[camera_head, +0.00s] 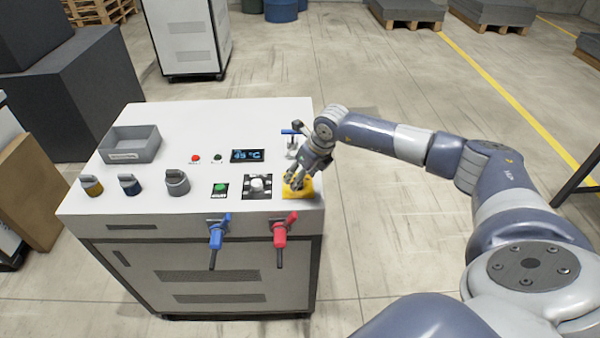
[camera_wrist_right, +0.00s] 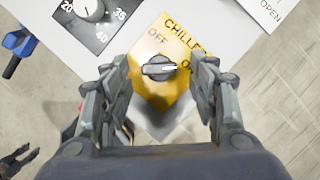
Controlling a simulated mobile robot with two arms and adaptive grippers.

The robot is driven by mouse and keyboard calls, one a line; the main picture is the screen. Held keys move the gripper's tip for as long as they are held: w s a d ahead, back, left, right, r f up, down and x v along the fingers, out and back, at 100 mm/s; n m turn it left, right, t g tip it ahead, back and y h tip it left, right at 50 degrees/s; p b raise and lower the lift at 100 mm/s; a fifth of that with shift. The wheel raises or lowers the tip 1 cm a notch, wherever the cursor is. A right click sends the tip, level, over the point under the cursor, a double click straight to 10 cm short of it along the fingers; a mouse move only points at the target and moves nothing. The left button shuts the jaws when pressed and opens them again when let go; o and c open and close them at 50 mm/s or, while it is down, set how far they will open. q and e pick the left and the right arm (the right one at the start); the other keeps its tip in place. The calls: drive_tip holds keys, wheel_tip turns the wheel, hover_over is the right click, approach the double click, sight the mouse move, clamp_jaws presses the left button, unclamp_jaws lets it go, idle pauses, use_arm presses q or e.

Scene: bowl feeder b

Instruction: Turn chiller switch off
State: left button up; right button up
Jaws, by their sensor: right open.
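The chiller switch is a dark grey knob (camera_wrist_right: 158,68) on a yellow plate in the right wrist view, with OFF at upper left and ON at right. Its white mark points right, toward ON. In the head view the yellow plate (camera_head: 298,188) sits at the cabinet's front right corner, its knob mostly hidden by my gripper. My right gripper (camera_head: 292,184) is over the plate, and in the wrist view its open fingers (camera_wrist_right: 164,110) stand either side of the knob, apart from it. A dark gripper-like shape, possibly my left gripper (camera_wrist_right: 15,162), shows at lower left.
Left of the plate are a white temperature dial (camera_head: 257,185) and a green button (camera_head: 220,188). A blue-handled valve (camera_head: 216,236) and a red-handled valve (camera_head: 280,234) stick out of the front. A display (camera_head: 247,155) reads 45 °C.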

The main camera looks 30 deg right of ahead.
drive_tip(key=shift+x, duration=0.8)
drive_tip(key=c, duration=1.1)
